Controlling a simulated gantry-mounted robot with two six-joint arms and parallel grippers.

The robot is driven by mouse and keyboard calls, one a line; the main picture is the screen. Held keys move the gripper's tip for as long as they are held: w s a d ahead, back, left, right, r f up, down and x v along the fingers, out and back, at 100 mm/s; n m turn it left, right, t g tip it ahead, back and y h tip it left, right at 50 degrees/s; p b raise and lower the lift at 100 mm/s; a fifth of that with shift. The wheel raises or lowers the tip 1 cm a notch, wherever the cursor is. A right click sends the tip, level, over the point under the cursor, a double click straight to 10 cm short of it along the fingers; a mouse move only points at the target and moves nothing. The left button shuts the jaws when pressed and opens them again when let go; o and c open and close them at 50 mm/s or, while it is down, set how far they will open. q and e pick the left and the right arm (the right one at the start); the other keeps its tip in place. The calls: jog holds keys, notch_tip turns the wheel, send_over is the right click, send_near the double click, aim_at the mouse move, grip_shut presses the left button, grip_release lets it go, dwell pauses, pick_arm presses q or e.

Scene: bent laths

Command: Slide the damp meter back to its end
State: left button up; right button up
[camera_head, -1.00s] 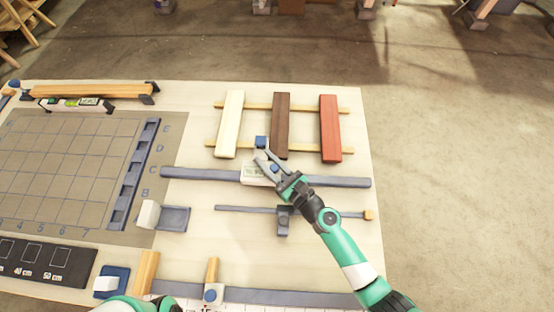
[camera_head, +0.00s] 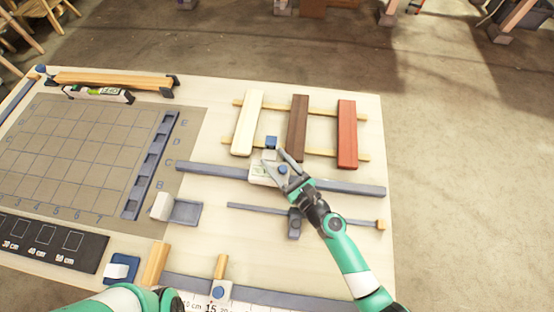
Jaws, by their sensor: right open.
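The damp meter (camera_head: 258,172), a pale block with a small display, sits on the long grey rail (camera_head: 340,187), left of the rail's middle. A blue block (camera_head: 271,142) shows just behind it; I cannot tell if it is part of the meter. My right gripper (camera_head: 277,156) is open, its fingers over the right part of the meter and close to the blue block. The gripper hides part of the meter, and contact cannot be made out. My left arm shows at the bottom left, but its gripper is not visible.
Cream (camera_head: 246,123), brown (camera_head: 297,128) and red (camera_head: 347,135) laths lie across two thin strips behind the rail. A thinner rail with a slider (camera_head: 294,223) runs in front. A grey tray (camera_head: 187,212) with a white block stands left. The rail's right end is clear.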

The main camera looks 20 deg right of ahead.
jog(key=shift+s, duration=0.15)
jog(key=p+v, duration=0.1)
jog(key=v, duration=1)
jog(key=shift+s+d+r, duration=0.1)
jog(key=shift+s, duration=0.05)
